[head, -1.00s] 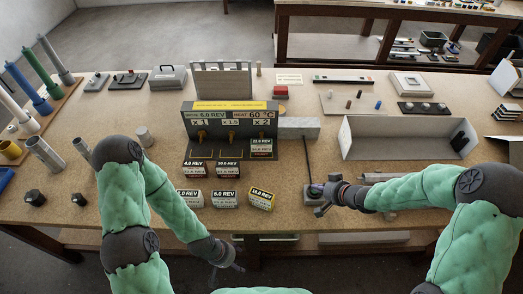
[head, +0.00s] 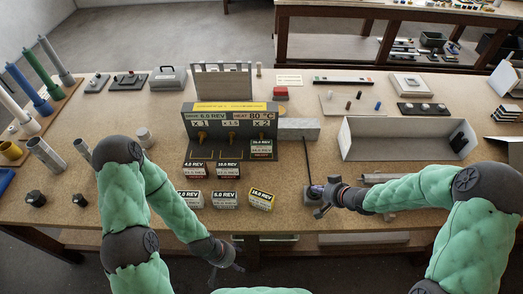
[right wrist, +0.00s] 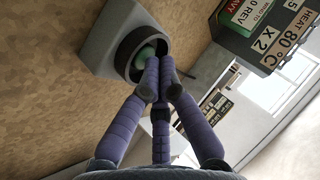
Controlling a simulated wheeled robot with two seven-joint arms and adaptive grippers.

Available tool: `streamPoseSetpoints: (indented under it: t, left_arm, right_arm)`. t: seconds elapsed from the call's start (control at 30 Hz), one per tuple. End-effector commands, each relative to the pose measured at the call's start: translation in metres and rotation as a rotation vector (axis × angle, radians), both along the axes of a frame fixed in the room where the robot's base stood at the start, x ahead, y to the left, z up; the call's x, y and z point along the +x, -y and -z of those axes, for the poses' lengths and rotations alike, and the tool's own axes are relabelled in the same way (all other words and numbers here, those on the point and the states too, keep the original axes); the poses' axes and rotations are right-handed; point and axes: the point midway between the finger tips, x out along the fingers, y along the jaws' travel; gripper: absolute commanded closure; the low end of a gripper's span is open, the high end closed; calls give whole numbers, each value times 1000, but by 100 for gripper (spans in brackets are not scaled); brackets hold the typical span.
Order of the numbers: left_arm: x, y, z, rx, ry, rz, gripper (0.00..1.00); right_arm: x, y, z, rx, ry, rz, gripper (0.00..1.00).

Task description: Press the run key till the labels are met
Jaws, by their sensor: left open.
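The run key is a grey box with a dark ring and a green button (right wrist: 146,56) in the right wrist view. In the head view its box (head: 310,196) stands near the front edge. My right gripper (head: 321,206) is over it with fingers together, tips inside the ring at the button (right wrist: 155,72); I cannot tell how deep the button is pressed. The dark machine (head: 200,150) shows a display (head: 229,116) reading 6.0 REV and HEAT 80 °C. Labels stand in front, including 4.0 REV (head: 194,170) and 5.0 REV (head: 226,199). My left gripper (head: 224,268) is open and empty at the front edge.
A grey block (head: 299,128) adjoins the machine's right side. An open grey tray (head: 365,152) lies to the right. Coloured cylinders (head: 35,85) stand at the far left. The board between the left tubes and the labels is mostly clear.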

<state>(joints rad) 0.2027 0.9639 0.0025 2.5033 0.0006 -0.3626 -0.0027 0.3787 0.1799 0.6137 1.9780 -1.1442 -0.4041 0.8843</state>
Motion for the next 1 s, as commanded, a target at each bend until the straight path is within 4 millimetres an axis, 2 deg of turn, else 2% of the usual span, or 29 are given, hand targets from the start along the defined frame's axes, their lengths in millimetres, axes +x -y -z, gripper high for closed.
streamPoseSetpoints:
  t: [0.1,0.53,1.0]
  left_arm:
    - [0,0,-7,0,0,0,29]
    - [0,0,-11,0,0,0,29]
    - [0,0,-51,0,0,0,29]
  right_arm:
    - [-1,0,-4,0,-2,-1,100]
    - [0,0,-8,0,1,-1,100]
    - [0,0,-43,-1,1,0,100]
